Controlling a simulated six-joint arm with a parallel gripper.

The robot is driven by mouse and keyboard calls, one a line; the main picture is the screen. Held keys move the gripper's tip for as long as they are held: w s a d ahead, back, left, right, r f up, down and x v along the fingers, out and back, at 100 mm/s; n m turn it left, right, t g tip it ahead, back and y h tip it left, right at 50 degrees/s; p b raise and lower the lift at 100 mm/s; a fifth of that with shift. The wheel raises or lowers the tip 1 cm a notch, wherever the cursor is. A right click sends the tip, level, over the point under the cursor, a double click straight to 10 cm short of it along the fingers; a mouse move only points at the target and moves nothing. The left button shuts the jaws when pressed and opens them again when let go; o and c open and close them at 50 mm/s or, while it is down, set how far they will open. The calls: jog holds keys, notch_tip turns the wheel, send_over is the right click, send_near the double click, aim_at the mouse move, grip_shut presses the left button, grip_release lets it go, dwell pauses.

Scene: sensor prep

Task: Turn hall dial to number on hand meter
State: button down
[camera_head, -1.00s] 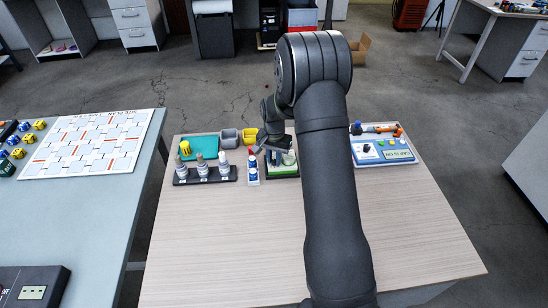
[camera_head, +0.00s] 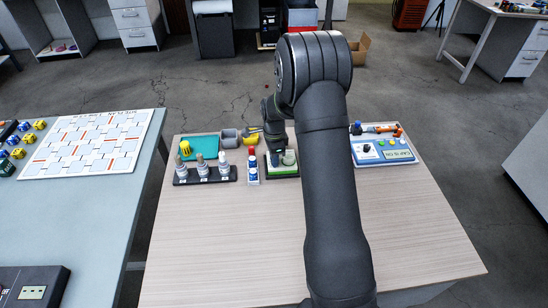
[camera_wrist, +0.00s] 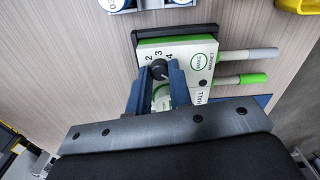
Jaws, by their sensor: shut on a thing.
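The hall dial (camera_wrist: 159,68) is a small black round knob on a white-and-green board (camera_wrist: 180,45). The numbers 2, 3 and 4 are printed around it. The board (camera_head: 283,171) also shows in the head view, partly hidden by my arm. My gripper (camera_wrist: 160,73) has its two blue fingers on either side of the dial and is shut on it. In the head view my gripper (camera_head: 277,158) is down at the board's left part. The dial's pointer is not clear. I cannot make out a hand meter reading in either view.
A blue-and-white device (camera_head: 383,150) lies to the right. Two rods (camera_wrist: 240,80) stick out beside the board. The front tabletop is clear.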

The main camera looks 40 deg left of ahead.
jog(key=m, duration=0.5)
jog(key=shift+m, duration=2.5)
jog(key=c, duration=1.3)
grip_release()
notch_tip(320, 180, up, 17)
jog(key=shift+r, duration=0.2)
jog(key=shift+f, duration=0.1)
